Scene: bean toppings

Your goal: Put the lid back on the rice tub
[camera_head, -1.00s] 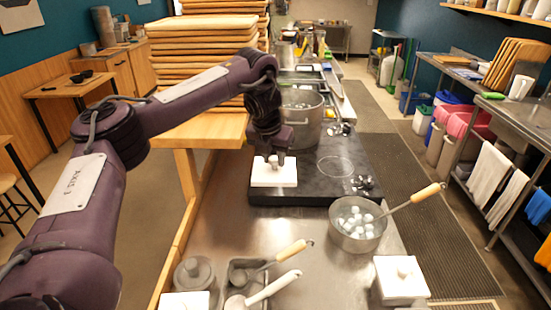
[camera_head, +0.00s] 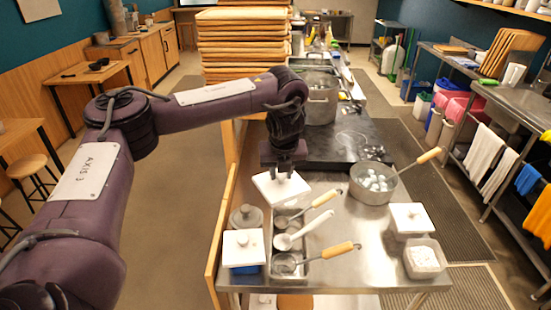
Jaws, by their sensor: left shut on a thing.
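My left gripper (camera_head: 284,172) is shut on a square white lid (camera_head: 274,190) and holds it, slightly tilted, between the black hob and the ladle tray. An open square tub (camera_head: 424,273) stands at the front right of the steel counter, with white contents that look like rice. The held lid is well to the left of this tub and apart from it. My right gripper is not in view.
A lidded white tub (camera_head: 410,222) stands just behind the open one. A blue-based lidded tub (camera_head: 250,268) and a grey lidded pot (camera_head: 245,214) stand front left. Ladles lie in a steel tray (camera_head: 306,268). A pan (camera_head: 373,190) holds pale lumps. Counter between tray and right tubs is clear.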

